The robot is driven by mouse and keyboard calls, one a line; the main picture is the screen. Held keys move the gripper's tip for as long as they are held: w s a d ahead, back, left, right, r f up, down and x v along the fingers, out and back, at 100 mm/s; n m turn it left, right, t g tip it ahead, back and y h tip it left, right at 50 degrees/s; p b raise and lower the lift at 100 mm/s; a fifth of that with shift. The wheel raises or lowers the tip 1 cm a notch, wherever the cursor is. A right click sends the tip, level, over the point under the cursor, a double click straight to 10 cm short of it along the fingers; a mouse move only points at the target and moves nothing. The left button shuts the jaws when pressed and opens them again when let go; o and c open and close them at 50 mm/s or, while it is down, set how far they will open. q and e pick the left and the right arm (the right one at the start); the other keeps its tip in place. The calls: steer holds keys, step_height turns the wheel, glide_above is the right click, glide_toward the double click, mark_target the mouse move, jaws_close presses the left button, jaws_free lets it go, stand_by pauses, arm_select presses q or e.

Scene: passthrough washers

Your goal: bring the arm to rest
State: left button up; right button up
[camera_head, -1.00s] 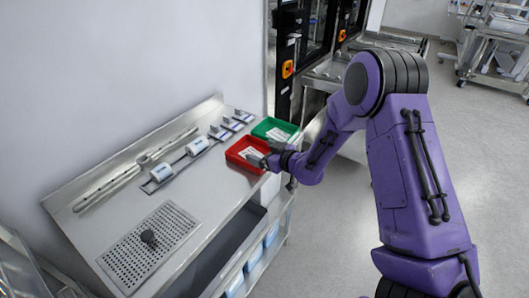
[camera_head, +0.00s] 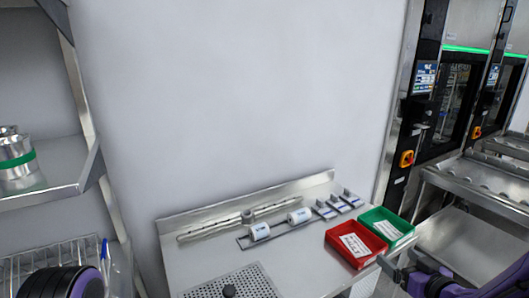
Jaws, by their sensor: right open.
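My right gripper (camera_head: 385,265) shows at the lower right, with only its end and part of the purple wrist in the frame. It is open, and I see nothing held between its fingers. It is close to the near right corner of the red tray (camera_head: 333,245); I cannot tell whether it touches the tray. The rest of my right arm is cut off by the bottom edge. A purple and black part of my left arm shows at the lower left; its gripper is out of the frame.
A green tray (camera_head: 405,222) sits behind the red one on the steel bench (camera_head: 200,268). White cylinders (camera_head: 260,232), a long metal rail and a perforated plate with a dark knob (camera_head: 229,291) lie on the bench. A steel shelf (camera_head: 60,165) stands left; washer machines (camera_head: 455,100) stand right.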

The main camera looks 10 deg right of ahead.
steer(key=s+a+f+m+g+h, duration=0.25)
steer(key=s+f+m, duration=0.2)
steer(key=f, duration=0.55)
steer(key=s+a+f+m+g+h, duration=0.2)
steer(key=s+f+m+g, duration=0.15)
steer(key=s+f, duration=0.4)
steer(key=s+a+f+g, duration=0.2)
steer(key=s+f, duration=0.4)
steer(key=s, duration=0.2)
steer(key=s+a+f+g+b, duration=0.1)
steer(key=s+a+f+g, duration=0.1)
steer(key=s+f, duration=0.5)
steer(key=shift+s+a+f+n+g, duration=0.15)
steer(key=shift+s+f+n+g, duration=0.15)
steer(key=shift+s+g, duration=0.45)
